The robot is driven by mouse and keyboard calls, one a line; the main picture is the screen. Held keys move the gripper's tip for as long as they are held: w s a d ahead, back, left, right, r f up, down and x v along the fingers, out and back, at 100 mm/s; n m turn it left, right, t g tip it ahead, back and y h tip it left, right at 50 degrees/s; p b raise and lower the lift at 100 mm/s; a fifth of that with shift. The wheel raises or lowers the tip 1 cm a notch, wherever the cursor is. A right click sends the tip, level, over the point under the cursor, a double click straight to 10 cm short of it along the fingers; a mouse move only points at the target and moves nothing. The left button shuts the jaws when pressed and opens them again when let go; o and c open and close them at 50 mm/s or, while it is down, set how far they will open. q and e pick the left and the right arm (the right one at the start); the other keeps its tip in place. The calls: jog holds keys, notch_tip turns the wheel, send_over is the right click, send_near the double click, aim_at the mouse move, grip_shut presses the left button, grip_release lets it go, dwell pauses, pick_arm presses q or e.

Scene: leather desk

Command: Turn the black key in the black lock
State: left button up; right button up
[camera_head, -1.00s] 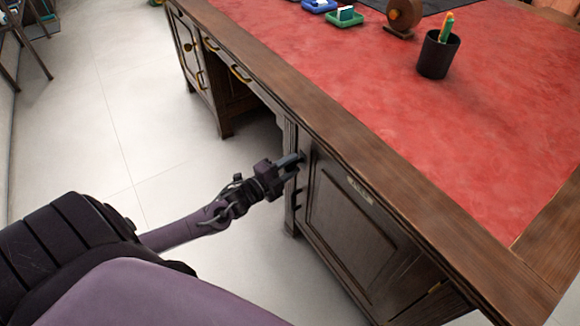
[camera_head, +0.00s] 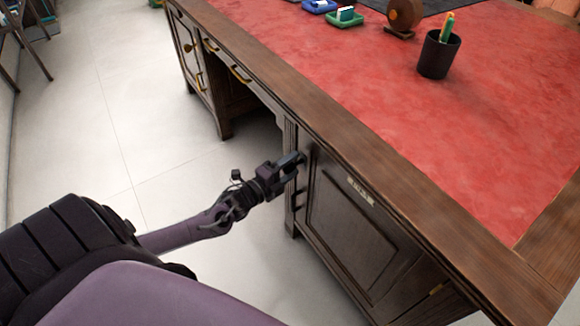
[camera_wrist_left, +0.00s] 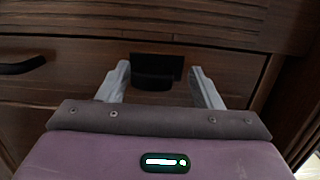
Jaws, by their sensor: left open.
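My left gripper (camera_head: 291,163) is at the front of the desk's near cabinet, by the edge of its panelled door. In the left wrist view, its two grey fingers (camera_wrist_left: 164,90) are spread apart. Between them is the black lock (camera_wrist_left: 150,64), a dark block on the wood front. A darker rounded piece, perhaps the black key (camera_wrist_left: 153,82), sticks out below the block's top edge. No finger clearly touches it. In the head view the fingers hide most of the lock. My right gripper is in neither view.
A dark handle (camera_wrist_left: 22,65) is to the left in the wrist view. The desk's overhanging wooden edge (camera_head: 330,125) runs above the gripper. A pen cup (camera_head: 436,56) stands on the red leather top. The pale floor (camera_head: 120,120) left of the desk is clear.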

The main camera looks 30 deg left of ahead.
pick_arm(q)
jog(key=p+v, duration=0.1)
jog(key=v, duration=0.6)
jog(key=shift+s+p, duration=0.3)
jog(key=shift+s, duration=0.1)
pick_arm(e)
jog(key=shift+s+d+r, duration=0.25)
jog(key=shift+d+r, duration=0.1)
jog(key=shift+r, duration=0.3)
pick_arm(q)
jog(key=shift+a, duration=0.1)
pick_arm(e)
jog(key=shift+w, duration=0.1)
